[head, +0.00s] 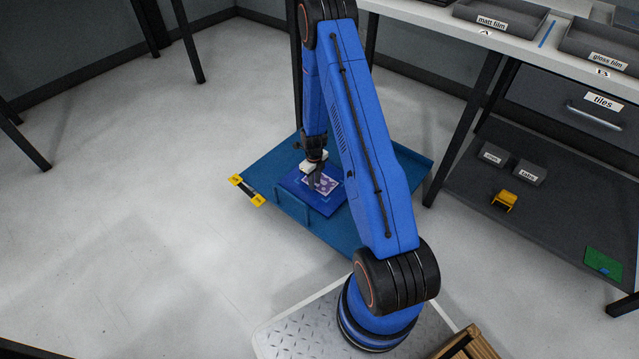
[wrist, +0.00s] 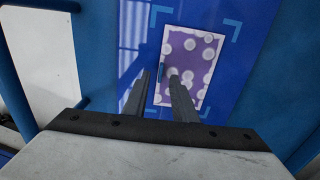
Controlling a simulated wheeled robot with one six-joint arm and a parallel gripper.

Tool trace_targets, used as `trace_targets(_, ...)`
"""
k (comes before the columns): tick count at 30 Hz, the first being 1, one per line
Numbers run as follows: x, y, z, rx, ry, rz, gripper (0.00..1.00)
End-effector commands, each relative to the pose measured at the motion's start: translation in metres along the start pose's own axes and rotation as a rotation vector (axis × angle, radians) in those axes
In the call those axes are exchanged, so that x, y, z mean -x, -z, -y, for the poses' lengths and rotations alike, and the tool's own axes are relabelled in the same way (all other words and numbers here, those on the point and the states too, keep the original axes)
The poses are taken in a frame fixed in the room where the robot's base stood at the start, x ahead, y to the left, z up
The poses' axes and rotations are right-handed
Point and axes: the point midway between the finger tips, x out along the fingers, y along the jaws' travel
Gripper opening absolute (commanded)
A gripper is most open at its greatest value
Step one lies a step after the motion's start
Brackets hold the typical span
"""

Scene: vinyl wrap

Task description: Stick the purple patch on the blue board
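The purple patch (head: 326,184) with pale round dots and a white border lies over the blue board (head: 300,200). In the wrist view the patch (wrist: 186,48) sits inside light-blue corner marks on the board (wrist: 255,15). I cannot tell whether its whole surface touches the board. A small blue tab (wrist: 161,72) stands at the patch's left edge. My gripper (wrist: 160,73) points down over that edge. Its two dark fingers are apart, with the tab showing between their tips. In the head view my gripper (head: 315,184) covers part of the patch.
The board rests on a larger teal platform (head: 265,160) with yellow-marked ends on the left. A bench stands at the right with matt film (head: 490,20) and gloss film (head: 605,60) trays. A lower shelf holds small dark boxes and a yellow item (head: 505,200).

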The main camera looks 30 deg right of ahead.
Motion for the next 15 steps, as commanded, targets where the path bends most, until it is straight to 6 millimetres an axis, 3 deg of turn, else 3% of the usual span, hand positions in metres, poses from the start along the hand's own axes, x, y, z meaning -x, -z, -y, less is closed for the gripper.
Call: trace_targets(15, 0.087, -0.001, 0.0, 0.0, 0.001, 0.002, 0.25)
